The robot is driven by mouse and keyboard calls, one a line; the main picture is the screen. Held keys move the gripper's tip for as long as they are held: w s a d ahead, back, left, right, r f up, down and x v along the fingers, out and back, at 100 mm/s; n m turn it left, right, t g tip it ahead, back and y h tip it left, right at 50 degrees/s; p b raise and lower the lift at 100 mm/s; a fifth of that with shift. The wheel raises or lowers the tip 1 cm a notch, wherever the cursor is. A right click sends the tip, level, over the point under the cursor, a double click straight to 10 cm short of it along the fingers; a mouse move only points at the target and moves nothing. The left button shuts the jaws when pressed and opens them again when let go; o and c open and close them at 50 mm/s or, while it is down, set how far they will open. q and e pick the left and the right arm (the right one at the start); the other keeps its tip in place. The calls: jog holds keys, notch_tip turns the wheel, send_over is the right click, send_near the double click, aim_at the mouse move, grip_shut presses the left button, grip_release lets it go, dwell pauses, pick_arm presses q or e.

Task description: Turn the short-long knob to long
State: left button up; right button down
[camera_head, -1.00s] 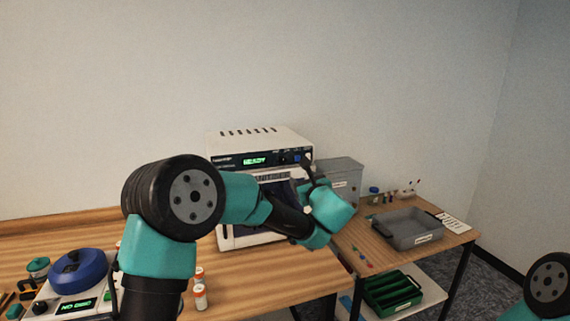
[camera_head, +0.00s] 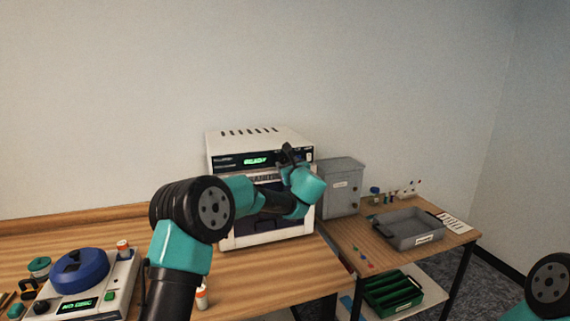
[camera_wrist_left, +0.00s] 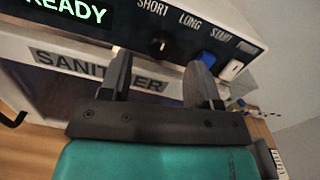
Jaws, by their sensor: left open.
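The short-long knob (camera_wrist_left: 158,47) is a small black dial on the dark front panel of the white sanitizer (camera_head: 258,139), under the words SHORT and LONG. Its pointer setting is too small to make out. In the left wrist view my left gripper (camera_wrist_left: 161,72) has its two dark fingers spread, with the knob showing beyond the gap between them. The fingers hold nothing. In the head view my left gripper (camera_head: 290,155) is at the right part of the panel and hides the knob. My right gripper is out of view.
The panel's green display (camera_wrist_left: 65,11) reads READY. A blue START button (camera_wrist_left: 209,57) and a white power switch (camera_wrist_left: 232,69) lie right of the knob. A grey bin (camera_head: 341,190) stands right of the sanitizer. A grey tray (camera_head: 408,231) sits on the right table.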

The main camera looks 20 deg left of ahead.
aim_at(284, 161)
pick_arm(q)
jog(key=shift+x, duration=1.55)
jog(key=shift+c, duration=0.4)
jog(key=c, duration=0.8)
jog(key=shift+c, duration=0.2)
jog(key=shift+m, duration=3.2)
